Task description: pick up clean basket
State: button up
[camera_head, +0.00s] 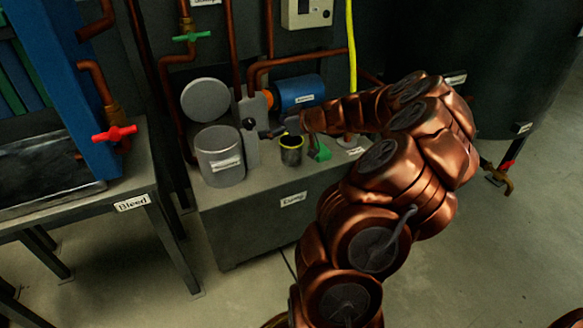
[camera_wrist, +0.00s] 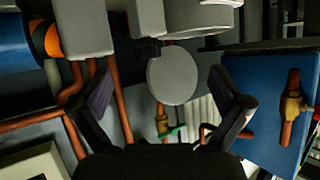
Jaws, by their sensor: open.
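A small dark cup-shaped container with a yellow rim (camera_head: 291,152) stands upright on the grey bench, and it may be the clean basket; I cannot read a label on it. My gripper (camera_head: 277,130) is above and just behind this container in the head view, close to a grey upright block (camera_head: 251,140). In the wrist view my gripper (camera_wrist: 162,80) has its two dark fingers spread wide with nothing between them. Beyond the fingers is a round grey lid (camera_wrist: 172,77). I cannot make out the yellow-rimmed container in the wrist view.
A grey cylindrical pot (camera_head: 219,160) stands left of the container, with its round lid (camera_head: 205,100) raised behind. A green piece (camera_head: 320,151) sits right of it. A blue motor (camera_head: 299,92) and copper pipes (camera_head: 300,62) are behind. A table labelled Bleed (camera_head: 131,203) stands left.

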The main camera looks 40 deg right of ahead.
aim_at(284, 140)
jog(key=s+d+f+m+h+b, duration=0.1)
jog(key=s+d+f+h+b, duration=0.25)
jog(key=d+f, duration=0.6)
jog(key=shift+t+y, duration=0.25)
jog(key=shift+t, duration=0.15)
jog(key=b+x, duration=0.1)
jog(key=x, duration=0.2)
jog(key=d+b+x, duration=0.1)
jog(key=x, duration=0.2)
jog(key=shift+w+d+r, duration=0.15)
jog(key=shift+d, duration=0.1)
jog(key=shift+w, duration=0.5)
jog(key=shift+c, duration=0.2)
jog(key=c, duration=1.2)
jog(key=shift+o, duration=0.2)
